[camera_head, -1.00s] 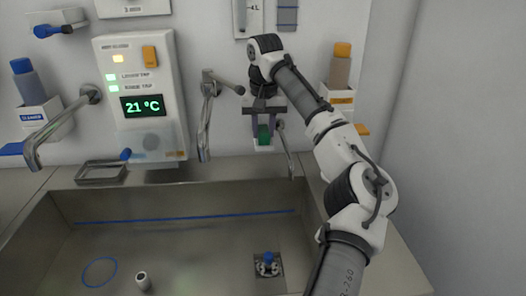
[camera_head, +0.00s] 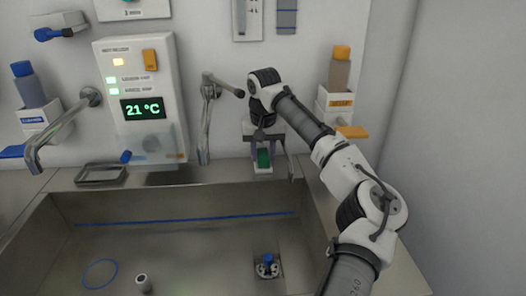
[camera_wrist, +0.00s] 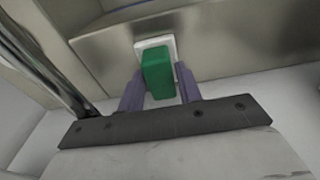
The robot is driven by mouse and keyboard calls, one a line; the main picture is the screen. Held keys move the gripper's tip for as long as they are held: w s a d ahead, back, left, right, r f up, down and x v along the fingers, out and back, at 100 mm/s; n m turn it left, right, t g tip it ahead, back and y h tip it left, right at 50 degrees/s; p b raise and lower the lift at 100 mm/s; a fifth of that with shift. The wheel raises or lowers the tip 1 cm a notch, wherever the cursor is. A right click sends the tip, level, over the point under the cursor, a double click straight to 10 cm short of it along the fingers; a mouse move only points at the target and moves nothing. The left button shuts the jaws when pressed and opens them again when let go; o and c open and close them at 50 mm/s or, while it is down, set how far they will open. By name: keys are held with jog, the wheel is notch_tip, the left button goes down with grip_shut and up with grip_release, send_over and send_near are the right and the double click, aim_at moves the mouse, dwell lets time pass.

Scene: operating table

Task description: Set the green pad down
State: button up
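The green pad (camera_head: 263,158) is a small block on a white backing (camera_head: 262,170), low in front of the wall at the steel ledge behind the sink. My gripper (camera_head: 263,147) is directly above it, pointing down. In the wrist view the green pad (camera_wrist: 157,75) is between the two purple fingers of my gripper (camera_wrist: 160,82), which look shut on its sides. The white backing (camera_wrist: 168,43) shows past the fingertips. The pad's underside is hidden, so I cannot tell whether it touches the ledge.
A tap (camera_head: 205,125) stands left of my gripper, and another spout (camera_head: 289,160) is close on its right. The steel sink (camera_head: 170,255) opens in front. The ledge (camera_head: 215,173) between is clear.

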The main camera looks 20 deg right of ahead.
aim_at(263, 156)
jog(key=shift+r, duration=0.1)
notch_tip(263, 156, up, 12)
jog(key=s, duration=0.1)
jog(key=shift+a, duration=0.15)
dwell(0.4)
